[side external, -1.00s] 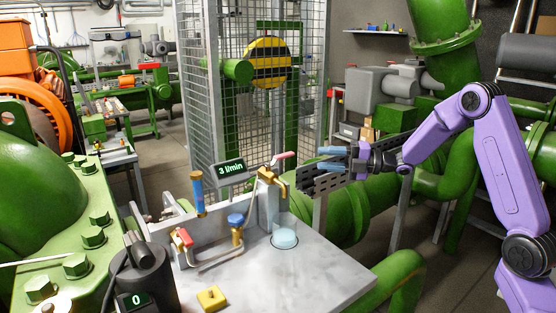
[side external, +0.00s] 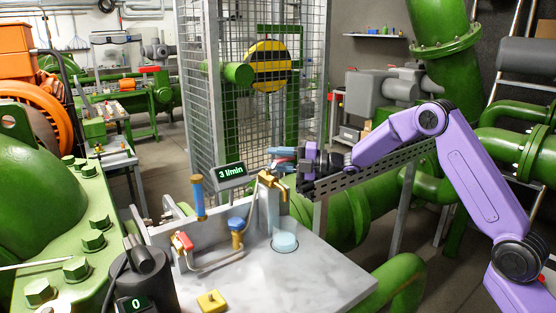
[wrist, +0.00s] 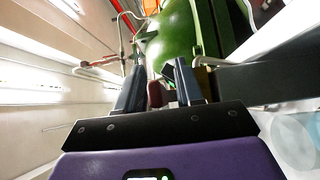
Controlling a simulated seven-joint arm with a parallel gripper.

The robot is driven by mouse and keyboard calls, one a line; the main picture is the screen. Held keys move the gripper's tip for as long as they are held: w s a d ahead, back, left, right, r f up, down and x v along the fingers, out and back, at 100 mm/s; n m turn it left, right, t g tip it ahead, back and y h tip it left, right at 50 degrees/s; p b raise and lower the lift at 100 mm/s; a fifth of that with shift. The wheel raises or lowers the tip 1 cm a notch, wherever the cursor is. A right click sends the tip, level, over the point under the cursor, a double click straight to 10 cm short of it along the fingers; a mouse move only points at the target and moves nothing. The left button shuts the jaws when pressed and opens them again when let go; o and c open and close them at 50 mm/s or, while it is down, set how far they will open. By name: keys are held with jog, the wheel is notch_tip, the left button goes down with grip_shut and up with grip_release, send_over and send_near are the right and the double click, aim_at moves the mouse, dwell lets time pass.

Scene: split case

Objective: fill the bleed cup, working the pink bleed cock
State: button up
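The pink bleed cock (side external: 284,161) sits on top of the brass tap (side external: 270,182), mostly hidden by my gripper in the side view. My gripper (side external: 282,158) is at the cock, its blue-grey fingers apart on either side of the lever. In the wrist view, a dark pinkish piece (wrist: 182,92) shows between the fingers; contact is unclear. The clear bleed cup (side external: 284,241) stands on the grey bench under the tap spout and looks pale blue inside. I cannot make out its level or any stream.
A display (side external: 231,171) behind the tap reads 3 l/min. A blue-knobbed valve (side external: 236,224), a red-handled valve (side external: 182,241) and a yellow block (side external: 211,300) are on the bench (side external: 310,285). A black cylinder (side external: 147,275) shows 0. A mesh cage stands behind.

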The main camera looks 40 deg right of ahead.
grip_shut()
jog(key=shift+s+m+t+h, duration=0.25)
jog(key=shift+m+t+h, duration=0.4)
jog(key=shift+h, duration=0.15)
jog(key=shift+s+m+t+h, duration=0.25)
jog(key=shift+m+t+h, duration=0.35)
jog(key=shift+h, duration=0.2)
jog(key=shift+d, duration=0.1)
grip_release()
